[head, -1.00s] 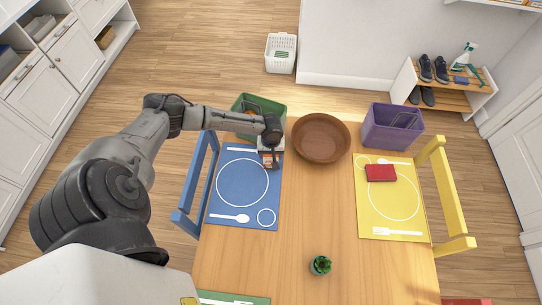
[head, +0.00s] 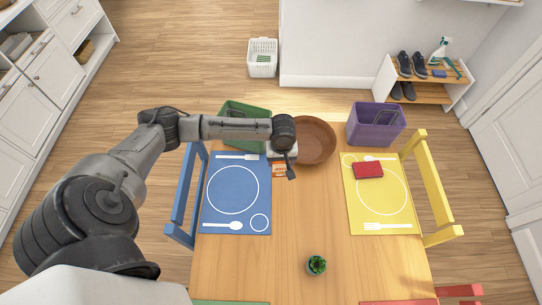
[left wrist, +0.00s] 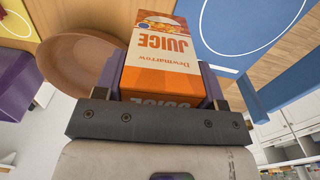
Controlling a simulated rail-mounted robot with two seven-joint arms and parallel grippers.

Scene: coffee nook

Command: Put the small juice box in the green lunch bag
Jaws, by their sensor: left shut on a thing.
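My left gripper (head: 283,160) is shut on the small orange and white juice box (head: 279,170), between the blue placemat and the brown bowl. In the left wrist view the juice box (left wrist: 156,55) fills the space between the fingers (left wrist: 158,88), its JUICE print upside down. The green lunch bag (head: 232,111) stands at the far left end of the table, behind my left forearm, which hides part of it. The gripper and box are to the right of and nearer than the bag. My right gripper is not in view.
A brown bowl (head: 318,140) is close to the right of my gripper. A blue placemat (head: 212,210) lies left, a yellow one (head: 400,212) right with a red box (head: 368,170). A purple bin (head: 375,128) stands far right. A small plant (head: 317,265) stands nearer.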

